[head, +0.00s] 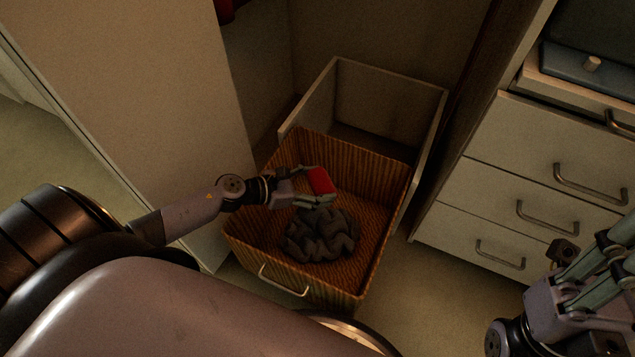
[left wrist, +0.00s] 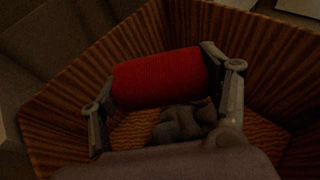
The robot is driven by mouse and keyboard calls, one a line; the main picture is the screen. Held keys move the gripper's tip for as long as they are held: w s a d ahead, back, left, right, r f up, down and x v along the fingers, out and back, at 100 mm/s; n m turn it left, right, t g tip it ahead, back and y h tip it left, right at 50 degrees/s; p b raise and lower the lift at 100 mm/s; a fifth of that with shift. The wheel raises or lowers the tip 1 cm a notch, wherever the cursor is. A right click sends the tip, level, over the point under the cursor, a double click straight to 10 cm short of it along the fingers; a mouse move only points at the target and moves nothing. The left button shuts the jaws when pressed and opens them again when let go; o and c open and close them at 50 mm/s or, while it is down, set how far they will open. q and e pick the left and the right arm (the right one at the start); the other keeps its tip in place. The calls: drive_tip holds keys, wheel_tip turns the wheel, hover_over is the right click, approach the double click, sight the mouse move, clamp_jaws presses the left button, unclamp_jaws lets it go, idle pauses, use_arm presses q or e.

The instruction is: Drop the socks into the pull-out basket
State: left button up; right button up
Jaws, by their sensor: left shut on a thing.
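The pull-out basket (head: 381,190) is brown and ribbed, and it is pulled out of the cabinet. My left gripper (head: 317,185) is over the basket's opening, shut on a red rolled bundle (head: 321,180), which looks like the socks. In the left wrist view the red bundle (left wrist: 160,78) lies between the two fingers, with the basket wall (left wrist: 270,60) around it. A dark grey crumpled cloth (head: 318,238) lies on the basket floor below; it also shows in the left wrist view (left wrist: 180,124). My right gripper (head: 590,270) is at the lower right, its fingertips partly cut off.
A pale drawer box (head: 425,115) stands behind the basket. A white cabinet door (head: 130,90) stands open at the left. A white chest of drawers (head: 500,190) with metal handles is on the right. Some bare floor (head: 440,285) shows between the basket and my right gripper.

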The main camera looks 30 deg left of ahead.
use_arm(q)
drive_tip(key=shift+f+b, duration=0.5)
drive_tip(key=shift+f, duration=0.5)
drive_tip(key=o, duration=1.2)
drive_tip(key=shift+s+a, duration=0.1)
drive_tip(key=shift+v, duration=3.65)
